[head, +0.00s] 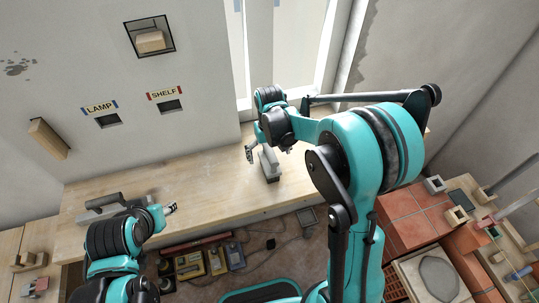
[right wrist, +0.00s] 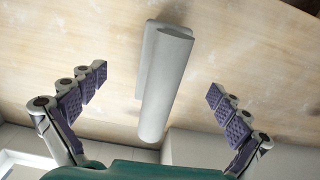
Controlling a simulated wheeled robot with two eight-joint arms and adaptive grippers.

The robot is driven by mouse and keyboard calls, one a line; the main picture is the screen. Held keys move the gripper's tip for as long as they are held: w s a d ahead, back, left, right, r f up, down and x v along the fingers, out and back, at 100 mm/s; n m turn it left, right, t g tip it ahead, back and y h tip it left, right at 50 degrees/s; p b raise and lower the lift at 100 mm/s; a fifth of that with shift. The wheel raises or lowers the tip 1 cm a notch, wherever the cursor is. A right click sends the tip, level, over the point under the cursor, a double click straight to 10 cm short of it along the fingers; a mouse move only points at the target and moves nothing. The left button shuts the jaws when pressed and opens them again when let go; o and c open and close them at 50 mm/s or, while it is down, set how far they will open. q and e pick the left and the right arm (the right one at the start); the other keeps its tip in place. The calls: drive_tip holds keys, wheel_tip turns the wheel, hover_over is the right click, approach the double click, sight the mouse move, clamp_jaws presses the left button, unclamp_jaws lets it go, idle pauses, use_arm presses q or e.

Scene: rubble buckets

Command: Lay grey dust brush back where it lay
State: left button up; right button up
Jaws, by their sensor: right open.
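The grey dust brush (head: 270,167) is on the pale wooden bench (head: 210,185), below my right gripper (head: 268,153). In the right wrist view the brush (right wrist: 165,85) shows as a long grey handle over a grey block. My right gripper (right wrist: 158,110) is open, with one purple-padded finger on each side of the brush and clear gaps between. Neither finger touches it. My left gripper (head: 171,208) is over the left part of the bench; its fingers are too small to tell open from shut.
A grey tool (head: 108,204) lies on the bench at the left, beside my left arm. Boxes with yellow items (head: 190,265) stand on the floor in front. Signs reading LAMP (head: 99,108) and SHELF (head: 164,93) mark wall openings. The bench between my grippers is clear.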

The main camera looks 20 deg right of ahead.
sight(270, 150)
drive_tip(key=shift+r+p, duration=1.8)
drive_tip(key=shift+r, duration=1.15)
drive_tip(key=shift+f, duration=0.1)
drive_tip(key=shift+s+d+b, duration=0.1)
drive_tip(key=shift+s+b, duration=0.2)
drive_tip(key=shift+b, duration=0.25)
drive_tip(key=s+d+f+t+b, duration=0.1)
drive_tip(key=s+f+t+b, duration=0.2)
drive_tip(key=s+b, duration=0.4)
drive_tip(key=s+d+f+t+b, duration=0.1)
drive_tip(key=s+f+t+b, duration=0.2)
drive_tip(key=s+b, duration=0.5)
drive_tip(key=shift+s+d+f+m+t, duration=0.35)
drive_tip(key=shift+s+t, duration=0.15)
drive_tip(key=shift+s, duration=0.2)
